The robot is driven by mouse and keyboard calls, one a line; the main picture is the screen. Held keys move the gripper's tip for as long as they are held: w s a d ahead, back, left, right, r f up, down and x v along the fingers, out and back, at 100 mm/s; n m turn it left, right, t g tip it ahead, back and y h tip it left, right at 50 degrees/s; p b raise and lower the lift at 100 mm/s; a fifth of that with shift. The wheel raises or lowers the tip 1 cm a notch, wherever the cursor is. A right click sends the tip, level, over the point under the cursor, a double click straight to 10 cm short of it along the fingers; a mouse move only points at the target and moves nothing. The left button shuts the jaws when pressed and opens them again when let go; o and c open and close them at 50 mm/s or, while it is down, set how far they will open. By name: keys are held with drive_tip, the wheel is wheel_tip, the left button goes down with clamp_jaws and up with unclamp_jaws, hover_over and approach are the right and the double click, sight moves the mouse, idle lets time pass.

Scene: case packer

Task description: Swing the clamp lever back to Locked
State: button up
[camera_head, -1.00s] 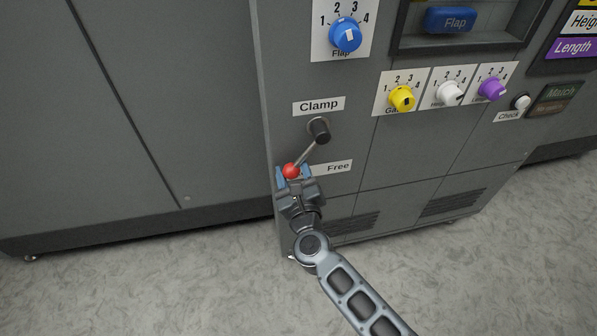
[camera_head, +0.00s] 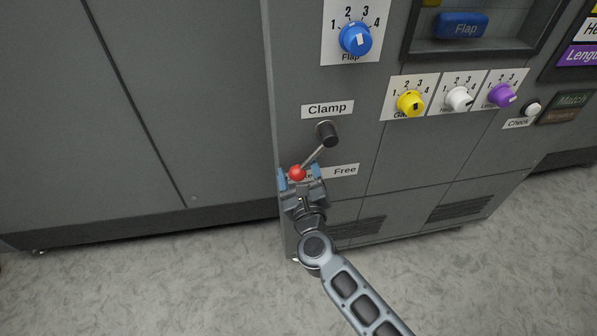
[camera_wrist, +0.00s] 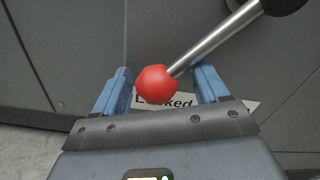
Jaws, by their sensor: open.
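The clamp lever is a metal rod (camera_head: 314,157) with a red ball knob (camera_head: 297,173), on a dark round pivot (camera_head: 327,133) under the Clamp label (camera_head: 327,109). The rod slants down and left from the pivot. A Free label (camera_head: 345,170) is right of the knob. My gripper (camera_head: 298,178) is open, one blue finger on each side of the knob in the head view. In the wrist view the red knob (camera_wrist: 157,91) lies between the open fingers (camera_wrist: 163,84), nearer the left one. It partly covers the Locked label (camera_wrist: 180,99) behind it. Contact with the fingers cannot be told.
A blue Flap knob (camera_head: 355,38) sits above the lever. Yellow (camera_head: 410,103), white (camera_head: 459,98) and purple (camera_head: 501,95) knobs are to the right, with a Check button (camera_head: 532,109). The grey panel around the lever is otherwise flat and clear.

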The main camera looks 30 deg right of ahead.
drive_tip(key=shift+s, duration=0.1)
drive_tip(key=v, duration=0.7)
drive_tip(key=shift+s, duration=0.1)
drive_tip(key=shift+s+a, duration=0.1)
drive_tip(key=shift+s, duration=0.1)
drive_tip(key=s+r+n+y+p, duration=0.15)
drive_tip(key=s+r+n, duration=0.25)
drive_tip(key=s+n, duration=0.55)
drive_tip(key=s+r+n+y+p, duration=0.1)
drive_tip(key=s+r+n+p, duration=0.15)
drive_tip(key=s+n, duration=0.7)
drive_tip(key=s+d+r+n+g+y+p, duration=0.1)
drive_tip(key=s+r+n+g+y+p, duration=0.1)
drive_tip(key=s+r+n, duration=1.1)
drive_tip(key=shift+s+d+r+n+g, duration=0.3)
drive_tip(key=shift+s+n, duration=1.3)
drive_tip(key=shift+s, duration=0.85)
